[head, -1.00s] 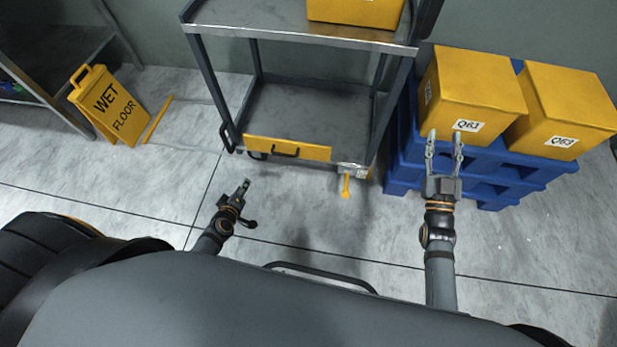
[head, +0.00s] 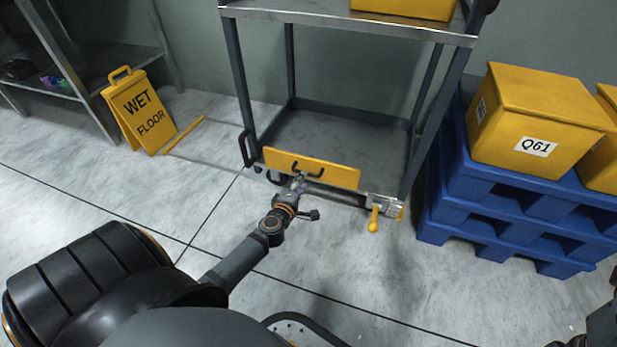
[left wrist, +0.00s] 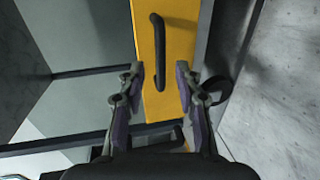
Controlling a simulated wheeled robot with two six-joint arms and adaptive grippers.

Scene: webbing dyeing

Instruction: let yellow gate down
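The yellow gate (head: 335,176) is an upright yellow panel across the front of the cart's lower shelf. Its black handle (head: 307,168) is on its outer face. My left gripper (head: 299,182) is in front of the gate, close to the handle. In the left wrist view the gate (left wrist: 179,65) fills the middle, with the handle (left wrist: 158,40) running down it. The fingers of my left gripper (left wrist: 159,75) are apart, one on each side of the handle's near end, with nothing visibly clamped. My right gripper's fingers are out of view.
The grey cart (head: 340,24) carries a yellow box (head: 405,8) on top. A blue pallet stack (head: 490,215) with a Q61 box (head: 530,120) stands right. A wet floor sign (head: 140,112) stands left.

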